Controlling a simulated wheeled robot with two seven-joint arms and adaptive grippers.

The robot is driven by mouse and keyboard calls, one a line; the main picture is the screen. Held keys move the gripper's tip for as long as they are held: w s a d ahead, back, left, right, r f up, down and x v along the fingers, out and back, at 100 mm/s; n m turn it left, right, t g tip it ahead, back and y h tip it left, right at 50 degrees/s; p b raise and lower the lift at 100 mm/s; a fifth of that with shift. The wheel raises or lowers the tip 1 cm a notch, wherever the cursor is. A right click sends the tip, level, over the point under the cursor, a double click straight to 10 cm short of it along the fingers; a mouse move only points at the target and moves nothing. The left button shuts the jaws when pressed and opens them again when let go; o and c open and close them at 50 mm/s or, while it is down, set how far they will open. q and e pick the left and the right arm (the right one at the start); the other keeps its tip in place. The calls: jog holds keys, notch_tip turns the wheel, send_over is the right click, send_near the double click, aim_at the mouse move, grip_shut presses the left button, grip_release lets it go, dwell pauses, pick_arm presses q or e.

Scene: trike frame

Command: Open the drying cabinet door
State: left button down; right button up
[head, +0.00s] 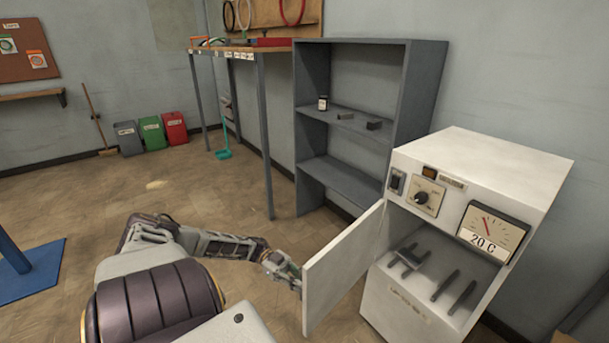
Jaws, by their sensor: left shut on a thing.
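The white drying cabinet (490,165) stands at the right, with a dial, a switch and a gauge marked 20 C on its upper front. Its door (343,266) stands swung out to the left, and the compartment behind it is open to view. Inside, several dark parts (455,285) lie on the pale shelf. My left gripper (297,284) is at the door's outer left edge, shut on it; the fingertips and the handle are mostly hidden behind the door. My right gripper is not in view.
A grey shelf unit (408,95) with small items stands behind the cabinet. A workbench (250,47) on grey legs is at the back. Grey, green and red bins (152,134) line the far wall.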

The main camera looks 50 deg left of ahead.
pick_arm(q)
jog(key=c, duration=1.5)
grip_release()
jog(key=shift+o, duration=0.2)
jog(key=shift+a, duration=0.1)
jog(key=v, duration=1.1)
jog(key=shift+a, duration=0.4)
jog(key=shift+s, duration=0.15)
